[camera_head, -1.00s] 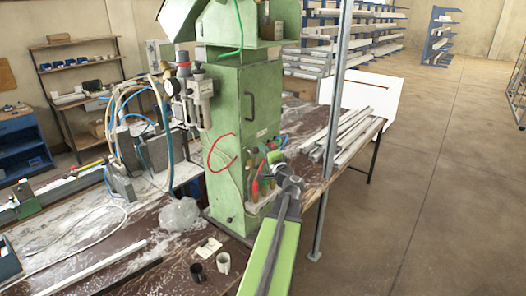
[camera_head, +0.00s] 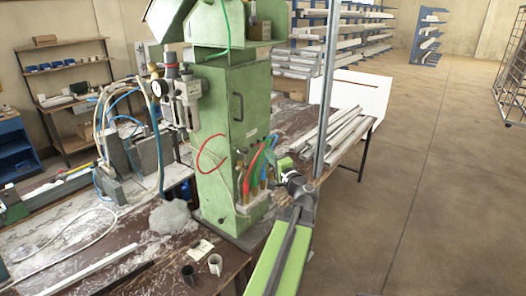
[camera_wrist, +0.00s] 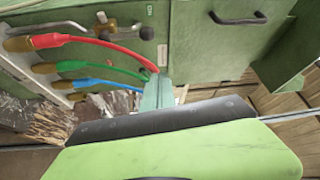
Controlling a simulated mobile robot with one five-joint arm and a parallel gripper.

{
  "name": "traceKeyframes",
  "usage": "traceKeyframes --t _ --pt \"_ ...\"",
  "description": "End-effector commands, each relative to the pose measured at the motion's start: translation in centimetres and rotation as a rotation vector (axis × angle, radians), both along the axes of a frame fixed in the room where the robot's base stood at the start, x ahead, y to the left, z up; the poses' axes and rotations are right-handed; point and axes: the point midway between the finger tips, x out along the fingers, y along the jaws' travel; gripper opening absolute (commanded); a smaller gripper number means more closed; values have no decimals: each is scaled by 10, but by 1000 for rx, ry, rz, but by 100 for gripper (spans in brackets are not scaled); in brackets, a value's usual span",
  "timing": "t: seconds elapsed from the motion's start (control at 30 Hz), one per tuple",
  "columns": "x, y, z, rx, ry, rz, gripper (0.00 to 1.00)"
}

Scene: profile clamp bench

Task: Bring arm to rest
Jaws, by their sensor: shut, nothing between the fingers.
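My arm's green link (camera_head: 281,255) rises from the bottom of the head view to a dark wrist joint. My gripper (camera_head: 283,164) is small there, just right of the green machine cabinet's (camera_head: 232,125) lower front. In the wrist view the pale teal fingers of my gripper (camera_wrist: 158,95) are together with nothing between them. They point toward the cabinet's face, near red, green and blue hoses. I cannot tell the exact gap to the hoses. The green and dark part of my arm fills the bottom of the wrist view.
The workbench (camera_head: 130,225) holds a black cup (camera_head: 190,275), a white cup (camera_head: 215,264) and a plastic bag (camera_head: 171,217). Metal profiles (camera_head: 335,132) lie right of the cabinet, beside an upright grey post (camera_head: 327,90). The floor (camera_head: 430,200) at the right is open.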

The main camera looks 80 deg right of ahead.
Motion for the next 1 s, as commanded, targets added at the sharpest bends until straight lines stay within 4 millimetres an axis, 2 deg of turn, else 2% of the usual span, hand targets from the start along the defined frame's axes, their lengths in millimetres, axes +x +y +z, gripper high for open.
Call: traceKeyframes --t 0.17,0.7,0.77,0.83,0.87,1.0 --pt "-7 10 -2 1 0 2 0" --pt "-2 11 -3 0 0 9 0" --pt "14 13 -6 0 0 31 0" --pt "50 19 -11 0 0 81 0" --pt "71 24 -14 0 0 111 0" --pt "188 62 -28 0 -1 279 0"
